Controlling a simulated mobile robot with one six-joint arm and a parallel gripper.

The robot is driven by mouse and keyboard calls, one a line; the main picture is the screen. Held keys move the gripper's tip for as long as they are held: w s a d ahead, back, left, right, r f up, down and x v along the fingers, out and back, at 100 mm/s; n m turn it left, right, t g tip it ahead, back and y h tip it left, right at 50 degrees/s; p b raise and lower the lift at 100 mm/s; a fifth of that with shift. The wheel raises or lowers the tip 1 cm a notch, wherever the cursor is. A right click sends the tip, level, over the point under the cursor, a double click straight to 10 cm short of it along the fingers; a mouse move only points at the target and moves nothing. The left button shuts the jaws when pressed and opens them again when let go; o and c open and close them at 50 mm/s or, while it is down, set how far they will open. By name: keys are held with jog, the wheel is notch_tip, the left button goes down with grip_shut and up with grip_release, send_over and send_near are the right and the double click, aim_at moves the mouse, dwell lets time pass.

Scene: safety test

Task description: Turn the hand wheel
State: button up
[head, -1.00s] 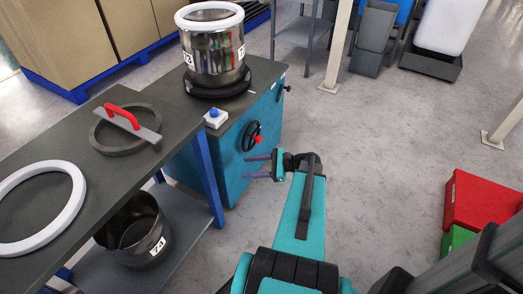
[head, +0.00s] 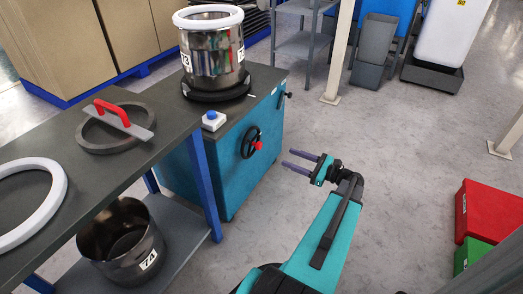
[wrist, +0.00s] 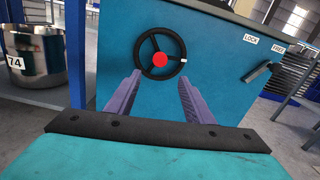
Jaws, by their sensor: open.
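The black hand wheel (head: 250,143) with a red knob is on the side of a teal cabinet (head: 225,172). In the wrist view the wheel (wrist: 144,60) has three spokes, its red part (wrist: 160,60) at the middle, and a small white mark on the right of its rim. My gripper (head: 291,160) is open and empty, to the right of the wheel and apart from it. In the wrist view my open fingers (wrist: 160,84) point towards the wheel, one on each side below it.
A steel pot (head: 211,60) stands on the cabinet, with a blue button box (head: 213,120) beside it. A workbench (head: 84,180) is at left. A black lever (wrist: 257,71) sits near LOCK and FREE labels. Red (head: 484,210) and green crates (head: 470,252) stand right; the middle floor is clear.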

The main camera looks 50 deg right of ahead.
aim_at(260, 148)
jog(key=shift+w, duration=0.1)
jog(key=shift+b+x, duration=2.05)
jog(key=shift+x, duration=4.75)
grip_shut()
jog(key=shift+a, duration=0.5)
jog(key=shift+d, duration=0.35)
